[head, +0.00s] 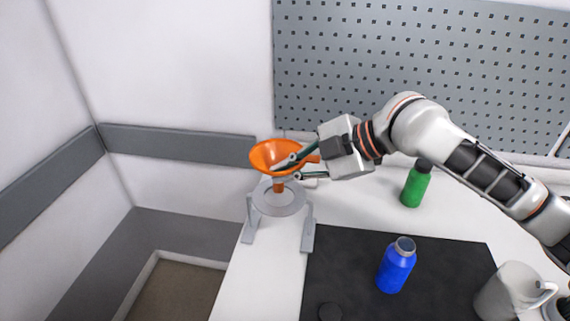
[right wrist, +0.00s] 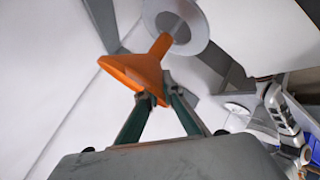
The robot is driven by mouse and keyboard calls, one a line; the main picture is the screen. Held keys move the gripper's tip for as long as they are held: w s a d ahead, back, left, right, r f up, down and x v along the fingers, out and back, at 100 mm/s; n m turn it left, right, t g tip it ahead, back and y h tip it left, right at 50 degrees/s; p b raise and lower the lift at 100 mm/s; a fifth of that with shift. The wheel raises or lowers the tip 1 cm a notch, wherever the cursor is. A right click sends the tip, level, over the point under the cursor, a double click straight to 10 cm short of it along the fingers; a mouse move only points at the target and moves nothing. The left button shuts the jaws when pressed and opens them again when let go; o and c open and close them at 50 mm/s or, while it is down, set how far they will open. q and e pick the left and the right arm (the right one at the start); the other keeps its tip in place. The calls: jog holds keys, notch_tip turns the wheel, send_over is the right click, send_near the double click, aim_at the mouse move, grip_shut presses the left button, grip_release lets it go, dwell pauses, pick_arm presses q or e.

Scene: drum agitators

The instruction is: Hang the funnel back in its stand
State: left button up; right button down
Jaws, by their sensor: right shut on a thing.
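The orange funnel (head: 268,152) is upright above the grey stand (head: 297,202) at the left end of the white worktop. My right gripper (head: 292,167) is shut on the funnel's side, reaching in from the right. The funnel's spout points down at the stand's ring. In the right wrist view, the funnel (right wrist: 135,72) is between the green fingertips (right wrist: 158,98), with the spout's end over the middle of the round ring (right wrist: 200,32). I cannot tell whether the spout tip is inside the hole. My left gripper is not in view.
A black mat (head: 350,255) lies right of the stand, with a blue bottle (head: 396,266) on it. A green bottle (head: 415,186) stands behind, and a white mug (head: 508,292) is at the lower right. A grey pegboard (head: 400,60) covers the back wall. The worktop's left edge is close to the stand.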

jog(key=shift+f, duration=0.65)
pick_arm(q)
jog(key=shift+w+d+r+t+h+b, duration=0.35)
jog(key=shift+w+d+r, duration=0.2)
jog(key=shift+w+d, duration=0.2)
pick_arm(e)
jog(key=shift+f, duration=1.9)
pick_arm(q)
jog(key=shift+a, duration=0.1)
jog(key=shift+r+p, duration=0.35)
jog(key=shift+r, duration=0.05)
pick_arm(e)
jog(key=shift+f, duration=0.2)
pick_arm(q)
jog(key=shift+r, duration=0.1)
pick_arm(e)
jog(key=shift+f, duration=0.25)
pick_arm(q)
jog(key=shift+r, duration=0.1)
pick_arm(e)
jog(key=shift+f, duration=0.3)
